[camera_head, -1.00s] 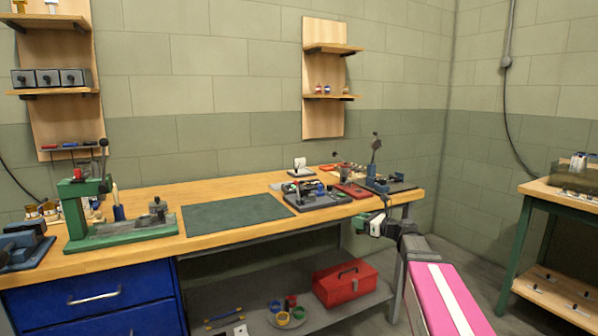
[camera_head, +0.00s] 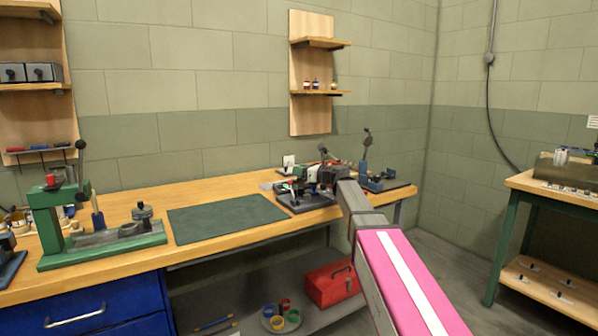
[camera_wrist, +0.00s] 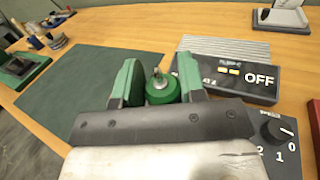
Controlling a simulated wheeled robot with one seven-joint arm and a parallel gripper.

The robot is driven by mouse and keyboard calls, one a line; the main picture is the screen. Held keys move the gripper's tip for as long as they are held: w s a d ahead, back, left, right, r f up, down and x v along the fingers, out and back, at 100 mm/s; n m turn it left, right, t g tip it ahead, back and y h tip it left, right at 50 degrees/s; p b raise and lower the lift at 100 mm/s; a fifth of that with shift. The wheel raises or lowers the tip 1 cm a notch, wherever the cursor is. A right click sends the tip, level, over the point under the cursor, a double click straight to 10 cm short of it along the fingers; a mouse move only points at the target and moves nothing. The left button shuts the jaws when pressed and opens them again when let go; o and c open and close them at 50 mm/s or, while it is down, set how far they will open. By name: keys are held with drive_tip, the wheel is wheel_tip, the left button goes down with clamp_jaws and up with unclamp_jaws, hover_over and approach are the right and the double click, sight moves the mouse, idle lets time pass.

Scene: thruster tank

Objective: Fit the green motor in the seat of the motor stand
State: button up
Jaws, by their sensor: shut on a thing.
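The green motor (camera_wrist: 160,89) sits between the two green fingers of my gripper (camera_wrist: 161,86) in the wrist view. The fingers are shut on it, and a thin metal shaft stands up from its top. In the head view my gripper (camera_head: 299,173) is over the right part of the bench, above a dark device base (camera_head: 306,204). The motor is too small to make out there. I cannot clearly identify the motor stand or its seat; my arm and gripper cover part of that area.
A grey unit with an OFF display (camera_wrist: 228,75) lies just right of the motor in the wrist view. A knob (camera_wrist: 275,130) is nearer. The clear green mat (camera_head: 228,218) lies to the left.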

sight(301, 183)
drive_tip(key=shift+f, duration=2.2)
drive_tip(key=shift+s+d+f, duration=0.1)
drive_tip(key=shift+s+f, duration=0.1)
drive_tip(key=shift+f, duration=0.75)
drive_tip(key=shift+s+f, duration=0.1)
drive_tip(key=shift+f, duration=0.05)
drive_tip(key=shift+s, duration=0.1)
drive_tip(key=o, duration=1.1)
drive_tip(key=shift+f, duration=0.1)
drive_tip(key=shift+s, duration=0.1)
drive_tip(key=shift+y, duration=0.3)
drive_tip(key=v, duration=0.3)
drive_tip(key=r+v, duration=0.1)
drive_tip(key=v, duration=0.2)
drive_tip(key=r+v, duration=0.1)
drive_tip(key=v, duration=0.2)
drive_tip(key=shift+d, duration=0.35)
drive_tip(key=shift+s+d+r, duration=0.15)
drive_tip(key=shift+d, duration=0.3)
